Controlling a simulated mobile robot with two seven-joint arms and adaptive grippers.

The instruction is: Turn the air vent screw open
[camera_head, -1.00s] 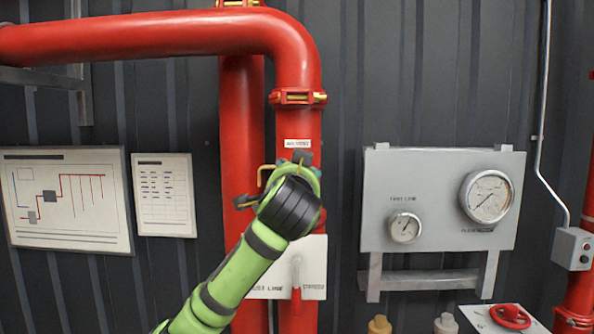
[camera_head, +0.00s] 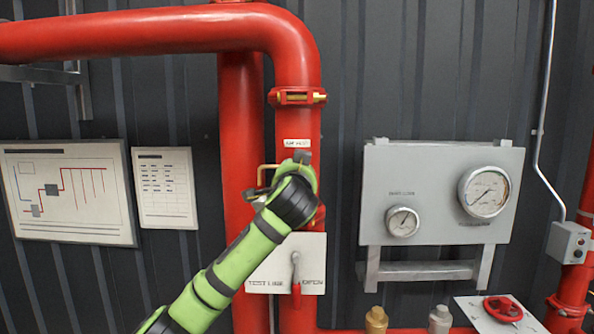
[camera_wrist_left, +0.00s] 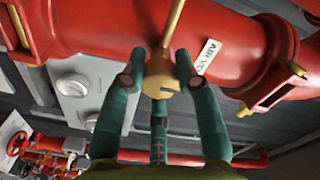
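The air vent fitting shows in the left wrist view as a round brass screw head (camera_wrist_left: 160,80) with a slot in its face, on a thin brass pipe. It comes off the red pipe beside a white label reading "AIR VENT" (camera_wrist_left: 207,57). My left gripper (camera_wrist_left: 160,72) has its teal fingers placed around the brass head, one on each side and one below it. I cannot tell whether they press on it. In the head view the left gripper (camera_head: 280,176) is in front of the red riser, and its wrist hides most of the fitting. My right gripper is not in view.
A thick red pipe (camera_head: 240,120) runs beside the riser. A test line plate with a lever (camera_head: 296,270) is just below my wrist. A gauge panel (camera_head: 440,190) stands right, with a red handwheel (camera_head: 502,309) below. Wall charts (camera_head: 68,192) hang left.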

